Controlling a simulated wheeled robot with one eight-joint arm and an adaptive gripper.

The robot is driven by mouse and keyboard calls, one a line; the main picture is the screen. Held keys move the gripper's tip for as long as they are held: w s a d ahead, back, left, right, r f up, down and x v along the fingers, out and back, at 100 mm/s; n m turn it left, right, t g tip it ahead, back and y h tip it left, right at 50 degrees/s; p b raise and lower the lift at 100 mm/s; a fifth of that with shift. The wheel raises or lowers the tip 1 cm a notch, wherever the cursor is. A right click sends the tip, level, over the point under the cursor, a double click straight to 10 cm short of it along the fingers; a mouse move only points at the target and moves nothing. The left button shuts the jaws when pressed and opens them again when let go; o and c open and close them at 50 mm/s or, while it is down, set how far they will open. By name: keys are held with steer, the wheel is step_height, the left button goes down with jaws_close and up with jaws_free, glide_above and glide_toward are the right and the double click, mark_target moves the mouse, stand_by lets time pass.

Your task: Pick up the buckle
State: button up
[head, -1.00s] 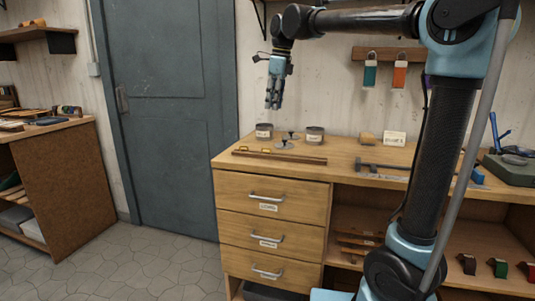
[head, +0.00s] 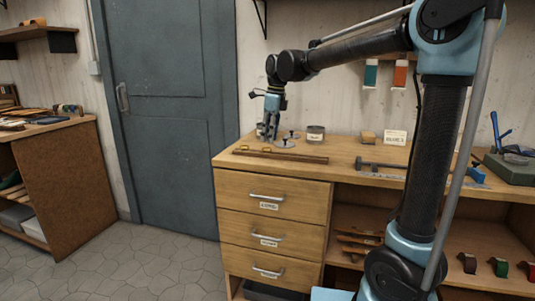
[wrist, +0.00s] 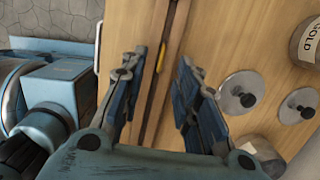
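A small gold-coloured piece, which looks like the buckle (wrist: 161,57), lies by a dark wooden strip (head: 300,158) near the bench's front edge. In the head view two small gold spots show by that strip, one at its left end (head: 244,148) and one below my gripper (head: 266,149); I cannot tell their exact shape. My gripper (head: 267,138) points down just above the bench top. In the wrist view my gripper (wrist: 157,66) is open, with the gold piece showing beyond and between its two fingers. Nothing is held.
Two round knobbed lids (wrist: 241,92) (wrist: 298,105) lie right of my fingers in the wrist view. A jar marked GOLD (wrist: 308,42) stands beyond them. A second jar (wrist: 262,149) is partly hidden. A wooden block (head: 368,137) and a label card (head: 395,137) stand farther right.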

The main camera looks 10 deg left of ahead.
mark_target(267, 151)
steer(key=shift+w+a+f, duration=0.1)
steer(key=shift+a+f, duration=0.1)
steer(key=shift+f, duration=0.85)
steer(key=shift+w+a+f, duration=0.1)
steer(key=shift+a+f, duration=0.1)
steer(key=shift+f, duration=0.85)
jaws_close()
